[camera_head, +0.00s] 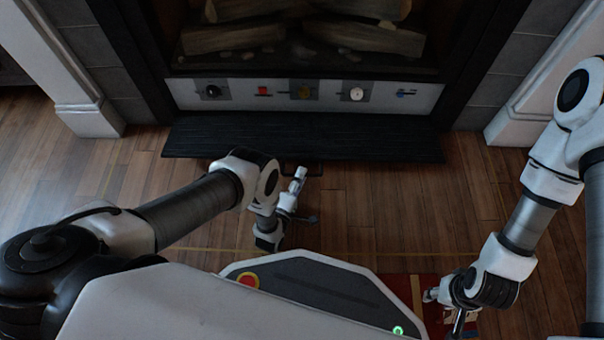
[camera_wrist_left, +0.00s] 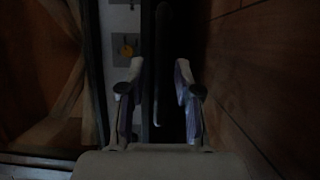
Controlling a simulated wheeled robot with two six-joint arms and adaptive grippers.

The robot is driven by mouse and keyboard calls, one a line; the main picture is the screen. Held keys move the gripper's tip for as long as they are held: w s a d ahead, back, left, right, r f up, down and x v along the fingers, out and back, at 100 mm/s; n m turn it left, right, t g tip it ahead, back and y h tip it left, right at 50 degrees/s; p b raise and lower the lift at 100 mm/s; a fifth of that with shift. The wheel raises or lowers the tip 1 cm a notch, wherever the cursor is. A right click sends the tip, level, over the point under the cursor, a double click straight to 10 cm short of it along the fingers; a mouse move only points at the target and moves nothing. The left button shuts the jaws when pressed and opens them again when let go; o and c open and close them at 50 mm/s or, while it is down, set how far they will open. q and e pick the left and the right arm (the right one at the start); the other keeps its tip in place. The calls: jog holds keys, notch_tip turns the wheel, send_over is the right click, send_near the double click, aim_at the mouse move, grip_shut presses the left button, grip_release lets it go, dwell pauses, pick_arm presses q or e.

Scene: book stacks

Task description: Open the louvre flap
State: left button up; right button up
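The louvre flap (camera_head: 230,140) is a wide dark slatted panel below the fireplace opening. It is folded down and out towards me, and the control panel above it is exposed; its exact angle is hard to tell. A thin dark handle (camera_head: 317,173) sits at its front edge, and also shows in the left wrist view (camera_wrist_left: 158,85). My left gripper (camera_head: 303,196) is at this edge. In the left wrist view its fingers (camera_wrist_left: 159,92) are apart, with the handle between them and gaps on both sides. My right gripper (camera_head: 444,308) is low at the right, away from the flap, partly hidden.
The pale control panel (camera_head: 330,93) carries several knobs and switches, including a yellow knob (camera_wrist_left: 126,46). Logs (camera_head: 235,38) lie in the firebox. White pillars (camera_head: 90,118) flank it. The wooden floor (camera_head: 390,205) before the flap is clear. A red rug (camera_head: 428,290) lies near my base.

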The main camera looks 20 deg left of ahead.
pick_arm(q)
grip_shut()
jog(key=shift+n+g, duration=0.3)
jog(key=shift+g, duration=0.5)
jog(key=r+p, duration=0.2)
jog(key=p, duration=0.1)
jog(key=r+p, duration=0.2)
jog(key=shift+w, duration=0.25)
jog(key=shift+f, duration=0.2)
jog(key=shift+o, duration=1.8)
grip_release()
notch_tip(320, 180, up, 10)
